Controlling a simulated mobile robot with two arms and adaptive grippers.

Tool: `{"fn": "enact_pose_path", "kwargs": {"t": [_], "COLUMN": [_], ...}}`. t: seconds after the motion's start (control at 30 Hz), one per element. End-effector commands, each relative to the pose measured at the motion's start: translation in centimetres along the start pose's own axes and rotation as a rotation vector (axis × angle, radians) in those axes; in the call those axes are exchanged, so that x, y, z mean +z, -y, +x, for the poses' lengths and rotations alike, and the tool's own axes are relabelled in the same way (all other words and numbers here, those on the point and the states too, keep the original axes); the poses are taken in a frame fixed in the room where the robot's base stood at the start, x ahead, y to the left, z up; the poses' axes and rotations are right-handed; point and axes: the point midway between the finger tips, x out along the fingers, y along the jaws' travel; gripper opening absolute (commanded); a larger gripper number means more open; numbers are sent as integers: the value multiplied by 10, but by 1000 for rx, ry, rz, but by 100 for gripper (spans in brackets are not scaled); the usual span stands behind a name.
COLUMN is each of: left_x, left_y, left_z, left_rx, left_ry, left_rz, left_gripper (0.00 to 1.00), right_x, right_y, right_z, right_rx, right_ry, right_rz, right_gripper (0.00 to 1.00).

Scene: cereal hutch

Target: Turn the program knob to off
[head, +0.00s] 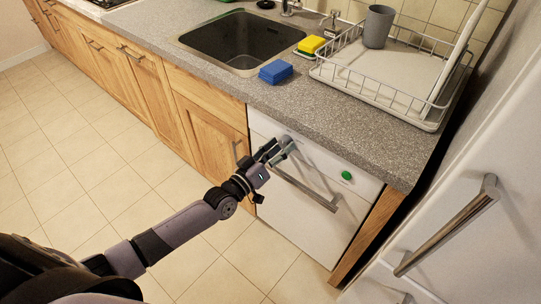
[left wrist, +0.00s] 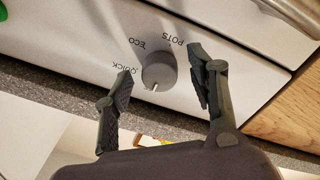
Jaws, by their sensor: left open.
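The program knob (left wrist: 159,71) is a round grey dial on the white dishwasher front (head: 322,168). In the left wrist view the labels QUICK, ECO and POTS stand around it, and a white mark on its rim points toward the bottom of the picture. No OFF label can be read. My left gripper (head: 274,152) is at the dishwasher's control panel and covers the knob in the head view. In the left wrist view its two fingers (left wrist: 160,82) are open, one on each side of the knob. I cannot tell whether they touch it. My right gripper is out of view.
The dishwasher's bar handle (head: 305,190) runs just below the panel, with a green button (head: 346,176) to the right. The grey counter edge overhangs above. A fridge handle (head: 447,226) juts out at right. The tiled floor (head: 75,165) is clear.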

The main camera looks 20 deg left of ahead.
Motion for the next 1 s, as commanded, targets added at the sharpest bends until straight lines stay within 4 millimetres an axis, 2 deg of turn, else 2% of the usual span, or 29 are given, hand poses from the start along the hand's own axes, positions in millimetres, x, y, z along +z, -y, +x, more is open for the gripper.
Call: {"fn": "enact_pose_path", "kwargs": {"t": [0.5,0.7,1.0], "left_x": [1,1,0], "left_y": [0,0,0], "left_z": [-97,-114,-116], "left_rx": [-2,-1,0], "left_ry": [5,2,0], "left_rz": [0,0,0], "left_gripper": [52,52,52], "right_x": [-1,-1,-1], "right_y": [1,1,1], "right_z": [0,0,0], "right_rx": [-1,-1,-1], "right_ry": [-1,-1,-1], "right_rz": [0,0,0], "right_gripper": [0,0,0]}}
